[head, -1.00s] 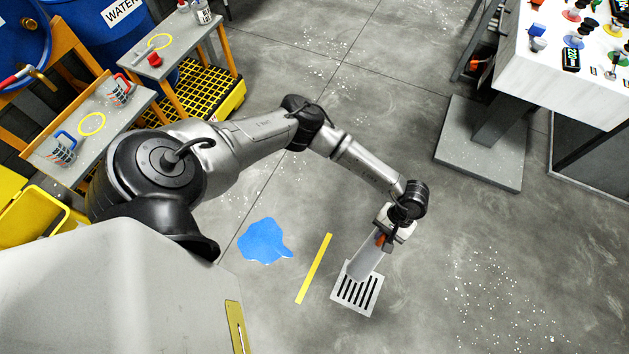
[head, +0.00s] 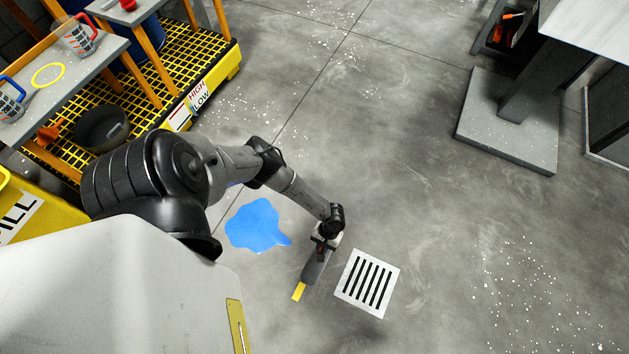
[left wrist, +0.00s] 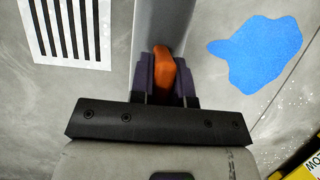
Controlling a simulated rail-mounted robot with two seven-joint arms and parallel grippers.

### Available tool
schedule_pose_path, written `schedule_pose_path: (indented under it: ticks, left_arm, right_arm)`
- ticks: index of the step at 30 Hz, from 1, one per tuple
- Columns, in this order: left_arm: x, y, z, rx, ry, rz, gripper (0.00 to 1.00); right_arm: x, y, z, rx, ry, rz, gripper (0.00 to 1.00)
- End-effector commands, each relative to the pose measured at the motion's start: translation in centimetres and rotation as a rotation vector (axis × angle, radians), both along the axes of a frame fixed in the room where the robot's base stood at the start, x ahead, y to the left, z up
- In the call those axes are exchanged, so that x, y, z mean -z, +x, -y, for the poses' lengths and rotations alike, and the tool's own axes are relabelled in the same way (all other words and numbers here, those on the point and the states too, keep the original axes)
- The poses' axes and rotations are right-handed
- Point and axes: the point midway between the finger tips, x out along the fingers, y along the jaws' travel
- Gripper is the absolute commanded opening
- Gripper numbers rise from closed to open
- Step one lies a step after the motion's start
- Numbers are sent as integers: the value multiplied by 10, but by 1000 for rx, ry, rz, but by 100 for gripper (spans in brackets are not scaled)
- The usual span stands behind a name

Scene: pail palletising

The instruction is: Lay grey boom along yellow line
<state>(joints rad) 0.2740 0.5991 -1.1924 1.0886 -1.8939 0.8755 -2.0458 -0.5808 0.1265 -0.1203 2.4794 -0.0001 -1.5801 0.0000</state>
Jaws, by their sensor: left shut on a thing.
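My left gripper (head: 322,243) is shut on the grey boom (head: 312,270), holding it by an orange part (left wrist: 163,72) that shows between the fingers in the left wrist view. I cannot tell whether the boom touches the floor. In the left wrist view the boom (left wrist: 163,25) runs up from the fingers. My right gripper is not in view.
A yellow spill pallet (head: 222,72) stands at upper left. A grey pedestal base (head: 508,120) stands at upper right. The floor between is clear.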

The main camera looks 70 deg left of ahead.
Motion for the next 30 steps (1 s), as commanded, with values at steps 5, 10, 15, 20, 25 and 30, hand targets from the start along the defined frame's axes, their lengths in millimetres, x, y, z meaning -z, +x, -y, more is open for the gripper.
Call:
schedule_pose_path:
  ticks: [5, 10, 15, 20, 25, 30]
  left_arm:
    - [41, -20, -8, -9, 0, -1, 0]
    - [52, -27, -11, -10, -1, 0, 0]
    - [59, -28, -11, -11, -2, 1, 0]
    - [71, -28, -11, -11, -1, 0, 0]
    - [89, -28, -11, -12, -1, -2, 0]
    - [109, -28, -11, -11, -1, -2, 0]
  right_arm:
    - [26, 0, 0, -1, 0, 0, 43]
    - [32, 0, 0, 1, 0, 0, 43]
    - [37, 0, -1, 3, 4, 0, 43]
    - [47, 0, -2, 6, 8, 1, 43]
    - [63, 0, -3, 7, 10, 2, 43]
    - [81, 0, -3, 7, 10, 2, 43]
